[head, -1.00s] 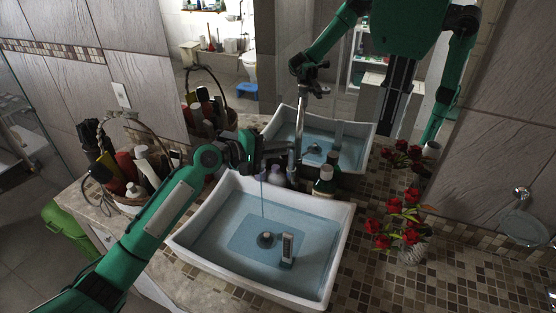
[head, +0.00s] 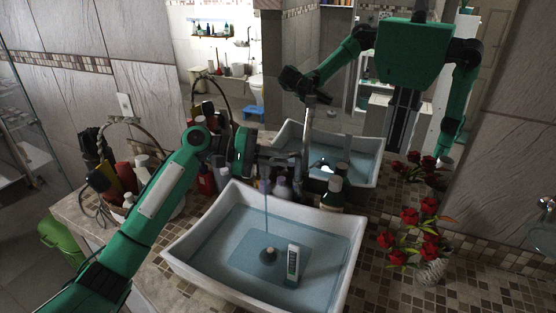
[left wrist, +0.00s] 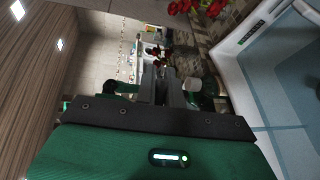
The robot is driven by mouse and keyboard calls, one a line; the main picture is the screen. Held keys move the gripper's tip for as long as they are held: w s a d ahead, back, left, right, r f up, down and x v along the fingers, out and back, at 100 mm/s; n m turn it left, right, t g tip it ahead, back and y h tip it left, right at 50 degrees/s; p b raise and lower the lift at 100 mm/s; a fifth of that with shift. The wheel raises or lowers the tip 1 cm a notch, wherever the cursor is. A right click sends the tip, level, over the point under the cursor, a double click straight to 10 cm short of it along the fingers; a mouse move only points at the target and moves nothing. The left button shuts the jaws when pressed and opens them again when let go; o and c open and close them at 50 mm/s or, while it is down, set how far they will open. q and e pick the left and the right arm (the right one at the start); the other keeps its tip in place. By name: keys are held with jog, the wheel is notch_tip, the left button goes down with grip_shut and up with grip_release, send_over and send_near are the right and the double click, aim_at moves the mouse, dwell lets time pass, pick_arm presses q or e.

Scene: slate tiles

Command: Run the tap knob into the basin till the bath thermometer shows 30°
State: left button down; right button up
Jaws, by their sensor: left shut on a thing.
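My left gripper (head: 272,159) is at the tap behind the white basin (head: 187,262), shut on the tap knob, which its jaws mostly hide. In the left wrist view the dark fingers (left wrist: 168,92) are close together; what lies between them is hard to make out. A stream of water (head: 267,208) falls from the tap into the basin, which holds bluish water (head: 235,250). The white bath thermometer (head: 293,263) stands upright in the water beside the round drain piece (head: 268,256). Its reading is too small to tell. My right gripper is out of view.
Red flowers in a vase (head: 432,268) stand to the right, a basket of toiletries (head: 135,185) to the left. A mirror (head: 330,60) behind reflects my body. The mosaic counter at front right is clear.

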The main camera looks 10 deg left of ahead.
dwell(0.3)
pick_arm(q)
jog(key=c, duration=1.5)
grip_release()
jog(key=shift+b+v, duration=2.35)
jog(key=shift+v, duration=4.55)
